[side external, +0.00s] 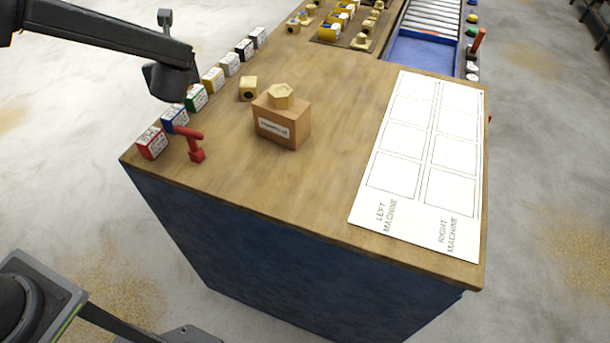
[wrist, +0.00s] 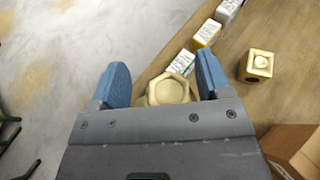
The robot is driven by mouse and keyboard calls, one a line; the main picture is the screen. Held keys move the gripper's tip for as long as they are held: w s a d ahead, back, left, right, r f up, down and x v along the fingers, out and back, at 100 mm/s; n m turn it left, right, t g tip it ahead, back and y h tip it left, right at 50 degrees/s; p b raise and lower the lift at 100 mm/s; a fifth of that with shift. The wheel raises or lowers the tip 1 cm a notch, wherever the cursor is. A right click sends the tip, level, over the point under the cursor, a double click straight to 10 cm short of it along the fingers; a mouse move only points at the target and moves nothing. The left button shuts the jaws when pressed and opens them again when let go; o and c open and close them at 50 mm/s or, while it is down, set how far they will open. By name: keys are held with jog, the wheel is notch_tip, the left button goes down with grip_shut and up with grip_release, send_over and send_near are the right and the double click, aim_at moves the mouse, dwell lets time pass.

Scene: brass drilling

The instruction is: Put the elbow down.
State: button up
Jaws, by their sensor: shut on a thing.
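My gripper (wrist: 162,78) is shut on a brass fitting with a hexagonal face (wrist: 168,91), which I take to be the elbow. It sits between the two blue fingers in the wrist view; its lower part is hidden behind the gripper body. In the side view my gripper (side external: 170,82) is at the upper left, above the table's left edge near the row of small boxes. The held piece cannot be made out there. The wooden table (side external: 330,190) has bare room in front of the cardboard box.
A cardboard box (side external: 284,127) bears a hexagonal brass piece (side external: 281,95). A brass cube (side external: 249,88) stands behind it. Several labelled small boxes (side external: 196,98) line the left edge near a red T-shaped object (side external: 193,143). A white marked sheet (side external: 420,160) lies right; a blue tray (side external: 422,52) is behind.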

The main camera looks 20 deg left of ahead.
jog(key=s+d+m+t+h, duration=0.2)
jog(key=d+m+h, duration=0.25)
jog(key=d, duration=0.65)
jog(key=s+d+m+t+h, duration=0.2)
jog(key=d+m+h, duration=0.25)
jog(key=d, duration=0.75)
jog(key=d+f, duration=0.2)
jog(key=d, duration=0.1)
jog(key=d+f, duration=0.2)
jog(key=d, duration=0.2)
jog(key=s+d+f, duration=0.1)
jog(key=d+f, duration=0.1)
jog(key=d, duration=0.1)
jog(key=shift+s+d+f, duration=0.1)
jog(key=shift+d+f, duration=0.15)
jog(key=shift+d, duration=0.15)
jog(key=shift+d+f, duration=0.15)
jog(key=shift+d, duration=0.05)
jog(key=shift+f, duration=1.95)
jog(key=shift+f, duration=0.15)
jog(key=o, duration=1.3)
jog(key=shift+f, duration=0.1)
